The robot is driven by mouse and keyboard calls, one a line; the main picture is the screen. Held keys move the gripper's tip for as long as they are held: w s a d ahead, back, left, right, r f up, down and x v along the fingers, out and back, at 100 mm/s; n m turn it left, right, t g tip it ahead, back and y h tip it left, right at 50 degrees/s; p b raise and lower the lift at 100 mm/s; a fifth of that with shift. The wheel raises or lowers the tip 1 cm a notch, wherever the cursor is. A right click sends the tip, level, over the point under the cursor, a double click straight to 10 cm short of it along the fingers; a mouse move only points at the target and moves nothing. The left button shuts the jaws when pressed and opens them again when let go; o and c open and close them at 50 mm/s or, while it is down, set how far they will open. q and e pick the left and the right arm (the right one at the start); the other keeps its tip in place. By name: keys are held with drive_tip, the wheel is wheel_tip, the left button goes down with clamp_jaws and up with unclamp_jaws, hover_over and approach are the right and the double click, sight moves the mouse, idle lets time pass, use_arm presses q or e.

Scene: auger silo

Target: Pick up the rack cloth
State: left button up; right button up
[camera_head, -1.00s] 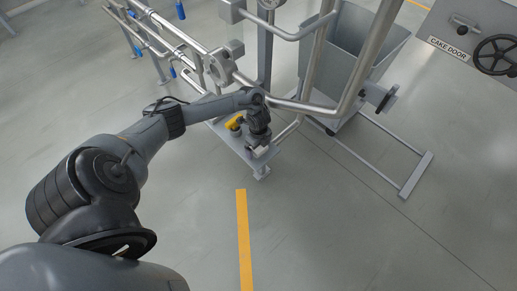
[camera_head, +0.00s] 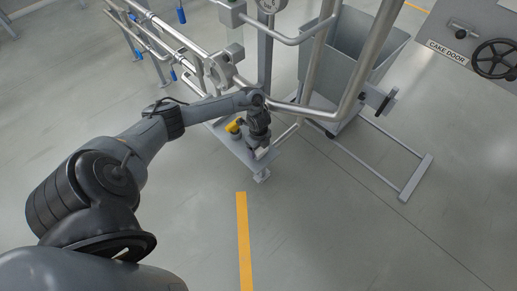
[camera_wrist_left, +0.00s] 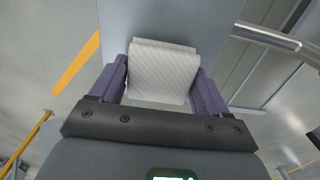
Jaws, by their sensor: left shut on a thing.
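The rack cloth (camera_wrist_left: 165,62) is a white, ribbed, folded pad in the left wrist view. It sits between the two purple fingers of my left gripper (camera_wrist_left: 162,85), which is shut on it. A flat grey surface lies behind the cloth. In the head view, my left gripper (camera_head: 261,150) points down at the low grey rack shelf (camera_head: 238,150), near its front end. The cloth is mostly hidden there, and I cannot tell whether it still touches the shelf. My right gripper is not in view.
A yellow object (camera_head: 233,127) sits on the shelf close to my left wrist. Steel pipes (camera_head: 318,60) rise just behind the gripper. A grey hopper (camera_head: 350,60) on a floor frame stands to the right. The floor in front is clear, with a yellow line (camera_head: 243,240).

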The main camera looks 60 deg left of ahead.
use_arm(q)
wheel_tip(320, 180, up, 3)
drive_tip(key=shift+r+p, duration=0.1)
drive_tip(key=shift+p, duration=0.35)
drive_tip(key=w+d+r+p, duration=0.4)
drive_tip(key=w+d+r, duration=0.1)
drive_tip(key=d, duration=0.5)
drive_tip(key=shift+d+r, duration=0.25)
drive_tip(key=shift+r, duration=0.55)
